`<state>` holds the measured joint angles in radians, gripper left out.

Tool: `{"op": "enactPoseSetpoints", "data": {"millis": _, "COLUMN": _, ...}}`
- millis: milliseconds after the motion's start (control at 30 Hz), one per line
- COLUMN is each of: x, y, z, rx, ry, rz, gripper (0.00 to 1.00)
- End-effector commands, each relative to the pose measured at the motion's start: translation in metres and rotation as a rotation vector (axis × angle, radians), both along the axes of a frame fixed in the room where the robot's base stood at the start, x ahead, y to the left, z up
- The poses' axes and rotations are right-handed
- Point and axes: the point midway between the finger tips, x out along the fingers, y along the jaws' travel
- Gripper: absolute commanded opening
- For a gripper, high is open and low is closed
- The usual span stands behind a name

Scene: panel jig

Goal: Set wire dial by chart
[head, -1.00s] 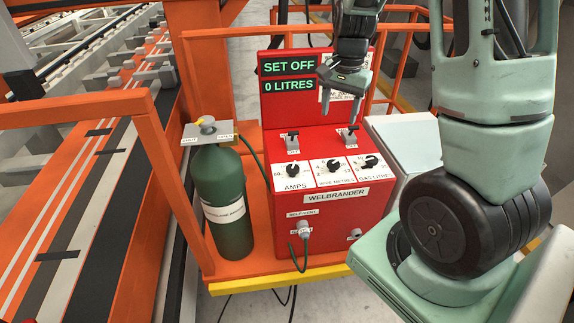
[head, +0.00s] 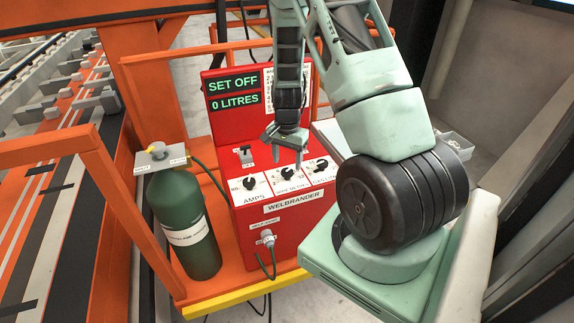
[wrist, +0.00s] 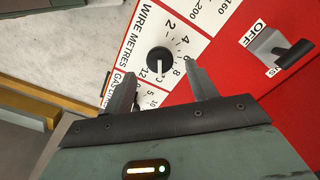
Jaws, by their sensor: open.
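The wire dial (head: 283,174), marked WIRE METRES, is a black knob in the middle of three on the red welder's white scale strip. In the wrist view the wire dial (wrist: 159,58) lies just beyond and between my fingertips, with its scale numbers around it; its exact setting is hard to read. My gripper (head: 286,141) is open and empty above the dial, and its two fingers (wrist: 160,85) show apart. The chart (head: 269,88) is a white sheet on the upright red panel, partly hidden by my arm and unreadable here.
The amps dial (head: 251,182) and gas dial (head: 320,164) flank the wire dial. A toggle switch (head: 245,153) stands behind. Displays (head: 233,92) read SET OFF and 0 LITRES. A green gas cylinder (head: 184,225) stands left, and orange rails (head: 95,150) surround the platform.

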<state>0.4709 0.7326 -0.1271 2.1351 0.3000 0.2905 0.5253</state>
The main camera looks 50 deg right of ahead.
Motion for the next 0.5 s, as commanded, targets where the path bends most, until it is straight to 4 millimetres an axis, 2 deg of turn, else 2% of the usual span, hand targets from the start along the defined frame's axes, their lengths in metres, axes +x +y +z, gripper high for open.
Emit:
{"op": "enactPoseSetpoints", "data": {"millis": 200, "x": -0.001, "y": 0.000, "z": -0.027, "rx": 0.002, "ry": 0.002, "rz": -0.001, "gripper": 0.58}}
{"op": "enactPoseSetpoints", "data": {"millis": 500, "x": 0.000, "y": 0.000, "z": -0.038, "rx": 0.000, "ry": -0.001, "rz": 0.000, "gripper": 0.58}}
